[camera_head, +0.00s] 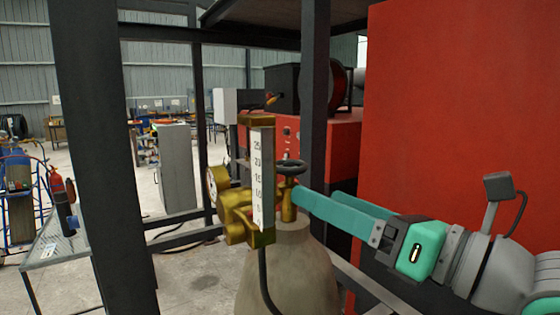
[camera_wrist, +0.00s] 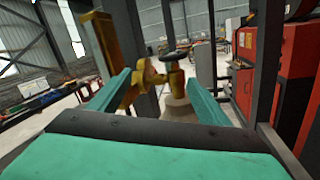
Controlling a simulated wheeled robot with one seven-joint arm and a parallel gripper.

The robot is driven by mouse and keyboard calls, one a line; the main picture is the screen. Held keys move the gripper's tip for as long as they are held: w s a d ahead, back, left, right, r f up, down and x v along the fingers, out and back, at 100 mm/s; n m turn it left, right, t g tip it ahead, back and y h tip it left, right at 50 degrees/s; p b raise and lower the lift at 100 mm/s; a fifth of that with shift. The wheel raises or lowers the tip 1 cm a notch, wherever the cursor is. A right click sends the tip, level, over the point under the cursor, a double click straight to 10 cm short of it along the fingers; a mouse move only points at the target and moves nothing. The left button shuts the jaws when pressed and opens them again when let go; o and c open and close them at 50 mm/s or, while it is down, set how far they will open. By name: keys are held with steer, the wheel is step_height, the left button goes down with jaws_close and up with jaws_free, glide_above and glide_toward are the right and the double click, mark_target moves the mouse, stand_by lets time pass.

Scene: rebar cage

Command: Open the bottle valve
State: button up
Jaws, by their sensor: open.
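The bottle valve is a dark round handwheel (camera_head: 291,167) on a brass stem, on top of a grey-beige gas bottle (camera_head: 288,270). A brass regulator (camera_head: 236,212) with a round gauge and an upright white flow scale (camera_head: 262,180) is joined to its left side. My gripper (camera_head: 312,205) comes in from the right with teal fingers close to the valve stem, just below the handwheel. In the wrist view the handwheel (camera_wrist: 175,56) lies ahead between the two spread fingers (camera_wrist: 155,98). The fingers are open and hold nothing. I cannot tell whether a finger touches the valve.
Dark steel posts stand left (camera_head: 98,150) and behind the bottle (camera_head: 314,100). A large red panel (camera_head: 460,110) fills the right, behind my arm. A black hose (camera_head: 265,285) hangs from the regulator. A metal table (camera_head: 65,248) and a fire extinguisher (camera_head: 62,196) are at far left.

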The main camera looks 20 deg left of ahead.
mark_target(280, 163)
steer(key=w+a+t+h, duration=0.1)
steer(key=w+a+r+t+h, duration=0.1)
steer(key=a, duration=0.1)
steer(key=w+a+r+n+t+h, duration=0.1)
steer(key=shift+w+a+t, duration=0.25)
steer(key=shift+t, duration=0.05)
steer(key=x, duration=1)
steer(key=shift+w+f, duration=0.15)
steer(key=shift+w, duration=0.05)
steer(key=c, duration=1.1)
